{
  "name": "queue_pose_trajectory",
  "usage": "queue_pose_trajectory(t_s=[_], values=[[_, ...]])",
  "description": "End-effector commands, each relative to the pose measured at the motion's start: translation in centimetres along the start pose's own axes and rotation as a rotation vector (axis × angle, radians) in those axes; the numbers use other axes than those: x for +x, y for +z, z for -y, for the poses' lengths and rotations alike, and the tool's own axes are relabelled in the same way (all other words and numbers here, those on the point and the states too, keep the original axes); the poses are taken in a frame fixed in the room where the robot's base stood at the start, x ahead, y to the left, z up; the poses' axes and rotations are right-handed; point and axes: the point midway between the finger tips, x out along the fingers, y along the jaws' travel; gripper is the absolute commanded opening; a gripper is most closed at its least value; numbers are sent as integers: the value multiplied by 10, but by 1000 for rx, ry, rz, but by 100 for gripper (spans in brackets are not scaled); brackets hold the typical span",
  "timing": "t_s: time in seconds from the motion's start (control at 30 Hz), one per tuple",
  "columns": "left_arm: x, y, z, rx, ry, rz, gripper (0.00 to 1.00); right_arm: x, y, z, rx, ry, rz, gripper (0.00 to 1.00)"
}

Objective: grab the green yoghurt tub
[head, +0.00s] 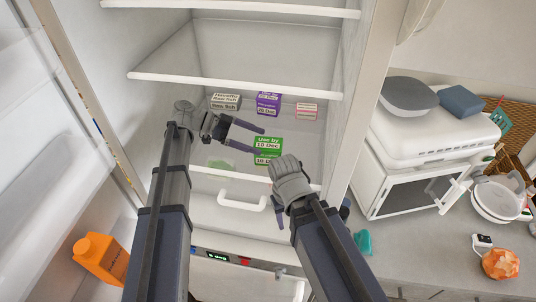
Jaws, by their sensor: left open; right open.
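The green tub (268,144), labelled "Use by 10 Dec", stands on a fridge shelf in the head view. My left gripper (257,140) is open and reaches in from the left. Its two fingers point right toward the tub, with the fingertips at its left side. I cannot tell whether they touch it. My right gripper (312,213) is lower and to the right, below the tub, in front of the fridge. It is open, and its forearm and wrist hide part of the view there.
Behind the tub stand a white box (225,101), a purple box (268,103) and a pink-and-white box (306,110). A pale green item (221,164) lies left on the shelf. An orange carton (101,258) is lower left. The fridge's right wall (350,90) and upper shelf edge (240,84) bound the space.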

Motion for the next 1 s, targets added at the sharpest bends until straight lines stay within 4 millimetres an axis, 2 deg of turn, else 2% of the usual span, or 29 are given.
queue_pose_trajectory(t_s=[0.03,0.1,0.4,0.63,0.87,1.0], values=[[3,8,0,0,0,0,100,8,0,1,-1,0,0,50],[5,12,0,0,0,0,100,12,-1,1,-2,0,0,50],[8,13,-1,-1,1,1,100,15,-1,1,-2,0,0,50],[30,14,-1,0,2,1,100,24,-1,2,-2,0,0,50],[37,14,-1,0,1,1,100,26,-2,2,-1,0,0,50],[52,16,-3,0,2,1,100,34,-2,3,-1,0,0,50]])
